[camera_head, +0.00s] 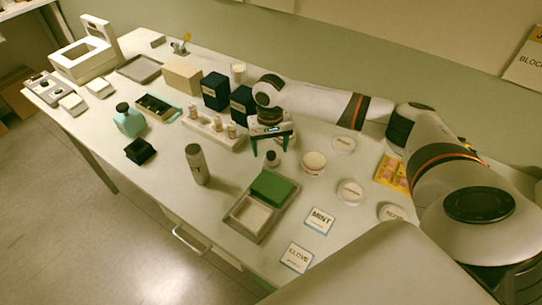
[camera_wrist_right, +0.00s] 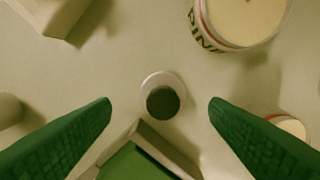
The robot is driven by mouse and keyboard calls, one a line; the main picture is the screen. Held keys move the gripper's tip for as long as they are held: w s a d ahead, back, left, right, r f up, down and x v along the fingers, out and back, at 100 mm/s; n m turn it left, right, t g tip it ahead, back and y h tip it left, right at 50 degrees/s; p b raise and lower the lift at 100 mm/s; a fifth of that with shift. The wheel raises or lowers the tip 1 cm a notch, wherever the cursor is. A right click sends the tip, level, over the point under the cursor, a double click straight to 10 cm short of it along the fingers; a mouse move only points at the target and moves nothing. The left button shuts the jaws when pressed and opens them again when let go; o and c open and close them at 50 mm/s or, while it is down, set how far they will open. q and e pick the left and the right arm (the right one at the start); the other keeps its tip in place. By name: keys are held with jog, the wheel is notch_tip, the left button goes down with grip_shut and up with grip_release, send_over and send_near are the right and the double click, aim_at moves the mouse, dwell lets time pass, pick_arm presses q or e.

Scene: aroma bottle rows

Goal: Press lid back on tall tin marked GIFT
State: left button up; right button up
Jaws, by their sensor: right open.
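A tall grey tin (camera_head: 198,166) with dark lettering stands upright near the table's front edge; the lettering is too small to read surely. Its top looks closed or plain grey, and I cannot tell whether a lid sits on it. My right gripper (camera_head: 271,143) is open and empty, pointing down at the middle of the table, right of and behind the tin. In the right wrist view its green fingers (camera_wrist_right: 160,112) stand apart on either side of a small white bottle with a dark cap (camera_wrist_right: 162,101), touching nothing visible. That bottle also shows in the head view (camera_head: 272,159). My left gripper is out of view.
A grey tray (camera_head: 236,226) with a green block lies in front of the small bottle. A round white tub (camera_head: 314,163) stands to its right. A bottle rack (camera_head: 237,143) and dark boxes (camera_head: 216,91) stand behind left. MINT (camera_head: 319,221) and CLOVE (camera_head: 297,257) cards lie right.

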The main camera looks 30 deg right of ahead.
aim_at(271, 153)
jog(key=shift+d+f, duration=0.15)
jog(key=shift+f, duration=1.75)
jog(key=shift+c, duration=0.4)
jog(key=c, duration=1)
jog(key=shift+o, duration=0.2)
notch_tip(271, 153, up, 10)
jog(key=shift+r+b, duration=0.1)
jog(key=shift+b, duration=0.3)
